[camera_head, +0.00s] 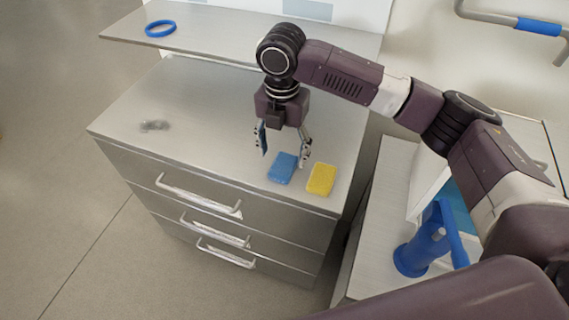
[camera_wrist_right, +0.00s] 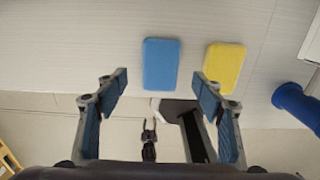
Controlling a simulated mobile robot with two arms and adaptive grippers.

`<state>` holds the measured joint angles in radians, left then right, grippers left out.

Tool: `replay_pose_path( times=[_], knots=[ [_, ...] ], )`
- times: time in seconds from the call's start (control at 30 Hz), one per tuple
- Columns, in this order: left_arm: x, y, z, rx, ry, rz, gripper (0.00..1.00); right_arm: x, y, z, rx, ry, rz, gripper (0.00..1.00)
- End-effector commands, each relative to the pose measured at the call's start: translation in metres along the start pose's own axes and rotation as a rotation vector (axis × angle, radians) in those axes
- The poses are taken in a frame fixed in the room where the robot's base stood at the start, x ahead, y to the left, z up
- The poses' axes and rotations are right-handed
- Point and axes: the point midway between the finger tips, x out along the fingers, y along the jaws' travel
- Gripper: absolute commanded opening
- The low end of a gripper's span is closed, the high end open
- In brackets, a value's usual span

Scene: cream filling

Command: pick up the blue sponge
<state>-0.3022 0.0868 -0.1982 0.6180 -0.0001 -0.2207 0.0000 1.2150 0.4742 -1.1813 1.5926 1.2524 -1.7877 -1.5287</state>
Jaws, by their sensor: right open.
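The blue sponge (camera_head: 283,168) lies flat on the grey cabinet top, near its front right part. It also shows in the right wrist view (camera_wrist_right: 161,64), ahead of the fingers and between their lines. My right gripper (camera_head: 284,146) is open and empty, with its fingers pointing down just behind and above the sponge. In the right wrist view the two fingers (camera_wrist_right: 160,84) stand wide apart, with nothing between them. I cannot tell the exact height of the fingertips above the top.
A yellow sponge (camera_head: 321,179) lies close to the right of the blue one. A blue ring (camera_head: 160,28) lies on the raised shelf (camera_head: 225,37) behind. A blue jug-like object (camera_head: 424,248) stands on the lower surface at right. The cabinet top (camera_head: 190,150) is mostly clear at left.

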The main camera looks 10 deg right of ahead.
Motion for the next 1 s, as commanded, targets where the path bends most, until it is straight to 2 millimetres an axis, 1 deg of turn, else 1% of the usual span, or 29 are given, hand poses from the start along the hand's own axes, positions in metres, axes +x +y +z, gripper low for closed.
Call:
replay_pose_path(
  times=[0.1,0.23,0.33,0.53,0.57,0.9,1.0],
  knots=[
    [-0.008,-0.004,0.008,0.000,-0.012,-0.004,0.40,0.018,0.000,0.001,0.003,0.003,-0.004,0.62],
    [-0.009,-0.003,0.007,-0.001,-0.012,-0.003,0.40,0.035,0.000,0.001,0.001,0.002,-0.002,0.62],
    [-0.010,0.001,0.003,-0.002,-0.006,0.001,0.40,0.042,0.000,0.001,0.000,0.000,-0.001,0.62],
    [-0.009,0.012,-0.010,-0.004,0.013,0.013,0.40,0.043,0.001,0.001,0.000,0.000,0.000,0.62],
    [-0.009,0.012,-0.011,-0.003,0.015,0.014,0.40,0.043,0.001,0.001,0.000,0.000,0.000,0.60],
    [-0.009,0.009,-0.009,0.000,0.013,0.011,0.40,0.042,0.001,0.001,0.000,0.000,0.000,0.23],
    [-0.009,0.007,-0.008,0.001,0.010,0.008,0.40,0.042,0.001,0.001,0.000,0.000,0.000,0.23]
  ],
)
